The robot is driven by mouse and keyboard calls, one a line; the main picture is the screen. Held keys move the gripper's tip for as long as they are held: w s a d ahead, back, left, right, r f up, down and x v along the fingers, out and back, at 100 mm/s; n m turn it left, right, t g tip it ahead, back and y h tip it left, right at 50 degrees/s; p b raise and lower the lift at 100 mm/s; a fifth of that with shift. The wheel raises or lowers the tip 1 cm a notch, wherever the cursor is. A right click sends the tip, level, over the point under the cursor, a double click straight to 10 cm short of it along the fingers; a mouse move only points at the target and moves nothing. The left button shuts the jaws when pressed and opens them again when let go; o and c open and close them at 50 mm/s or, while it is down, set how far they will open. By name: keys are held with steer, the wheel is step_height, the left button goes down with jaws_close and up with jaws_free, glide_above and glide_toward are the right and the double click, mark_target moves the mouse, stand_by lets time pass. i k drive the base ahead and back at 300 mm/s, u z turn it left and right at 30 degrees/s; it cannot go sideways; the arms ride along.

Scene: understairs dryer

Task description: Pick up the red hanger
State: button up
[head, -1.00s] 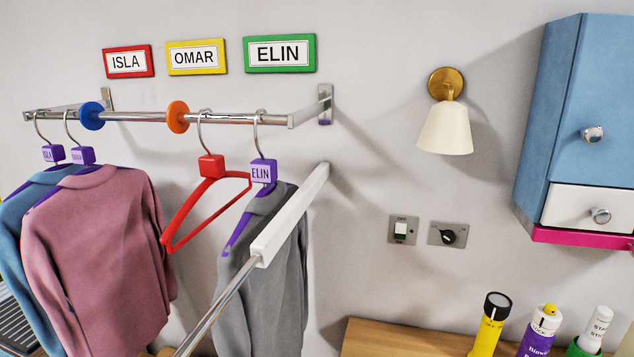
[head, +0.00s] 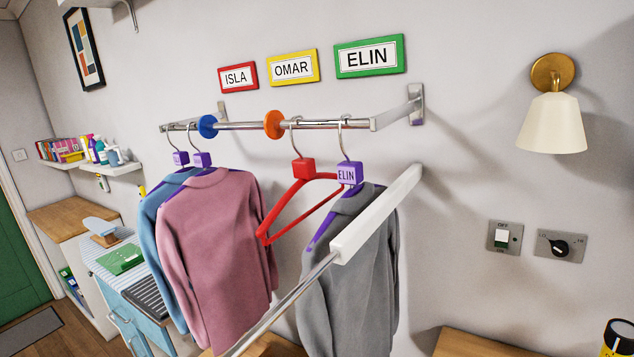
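The red hanger (head: 303,169) hangs by its metal hook from a chrome wall rail (head: 245,126) in the head view. It carries no garment and has a red block at its neck. It hangs between an orange disc (head: 273,124) on the rail and a purple hanger tagged ELIN (head: 349,173), which holds a grey sweater (head: 350,285). The red hanger's right end is close to the ELIN tag; I cannot tell if they touch. My gripper is not in view.
A white bar with a metal rod (head: 375,213) slants across the grey sweater in front. Pink (head: 215,250) and blue (head: 160,200) sweaters hang left of a blue disc (head: 208,126). ISLA, OMAR and ELIN (head: 369,57) signs are above. A wall lamp (head: 553,122) is right.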

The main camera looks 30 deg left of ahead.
mark_target(304, 168)
steer(key=z, duration=0.05)
steer(key=i, duration=0.95)
steer(key=u, duration=0.1)
